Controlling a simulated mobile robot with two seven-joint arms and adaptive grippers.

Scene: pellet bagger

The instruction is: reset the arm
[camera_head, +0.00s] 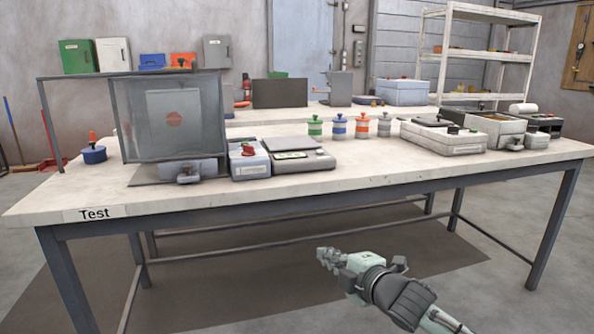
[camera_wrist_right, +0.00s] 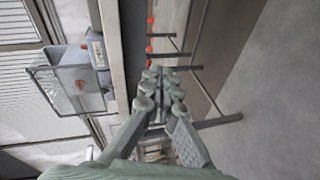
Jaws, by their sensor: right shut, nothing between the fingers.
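My right gripper (camera_head: 328,257) is in front of the table and below its top, over the dark floor mat. Its arm comes in from the lower right. The fingers are together and hold nothing. In the right wrist view the gripper (camera_wrist_right: 162,78) points toward the table's front edge and legs. My left gripper shows in neither view.
The long table (camera_head: 400,172) carries a clear-screened machine (camera_head: 135,125), a scale-like box (camera_head: 300,162), several banded jars (camera_head: 338,127) and grey boxes (camera_head: 440,135) at the right. Table legs (camera_head: 555,225) and a low crossbar stand behind my gripper. The floor in front is clear.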

